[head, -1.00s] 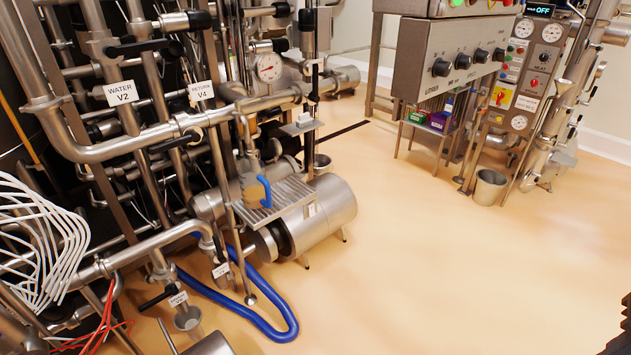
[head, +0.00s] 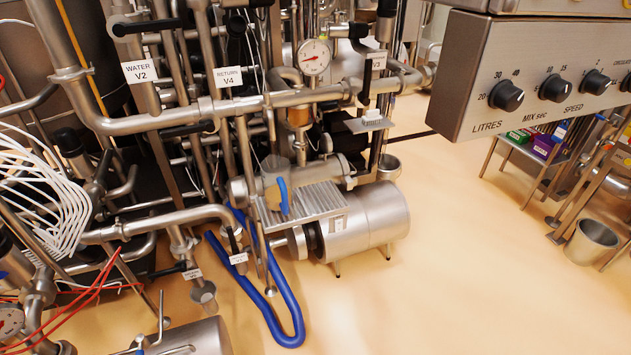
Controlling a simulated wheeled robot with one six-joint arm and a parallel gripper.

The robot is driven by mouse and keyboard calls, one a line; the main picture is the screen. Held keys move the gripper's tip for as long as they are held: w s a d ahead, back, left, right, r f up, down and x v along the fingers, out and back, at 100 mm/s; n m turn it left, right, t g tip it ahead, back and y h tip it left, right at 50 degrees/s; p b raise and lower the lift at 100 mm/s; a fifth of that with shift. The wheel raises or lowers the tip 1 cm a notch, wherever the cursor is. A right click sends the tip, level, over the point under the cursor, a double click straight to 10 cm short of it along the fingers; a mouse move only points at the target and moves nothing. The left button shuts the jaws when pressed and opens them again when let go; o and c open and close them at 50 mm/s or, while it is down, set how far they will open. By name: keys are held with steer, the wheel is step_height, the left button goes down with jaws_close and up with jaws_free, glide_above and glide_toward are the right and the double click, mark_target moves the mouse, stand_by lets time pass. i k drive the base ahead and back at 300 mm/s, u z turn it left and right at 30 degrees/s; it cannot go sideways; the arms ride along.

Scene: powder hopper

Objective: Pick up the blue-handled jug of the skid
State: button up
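The jug (head: 270,186) stands upright on a small ribbed metal shelf (head: 322,202) of the skid, in the middle of the head view. Its blue handle (head: 283,196) is on its right side. The jug looks clear, with something tan in its lower part. Pipes and a horizontal metal cylinder stand close behind it. My gripper is not in view.
A large steel motor (head: 375,220) lies beside the shelf, and a blue hose (head: 285,315) loops on the floor in front. A control box with knobs (head: 540,85) juts out at upper right. A metal bucket (head: 592,241) stands at right. The floor right of the motor is clear.

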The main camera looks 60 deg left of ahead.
mark_target(275, 171)
steer(key=i, duration=1.65)
steer(key=u, duration=4.1)
steer(key=i, duration=1.65)
steer(key=z, duration=0.05)
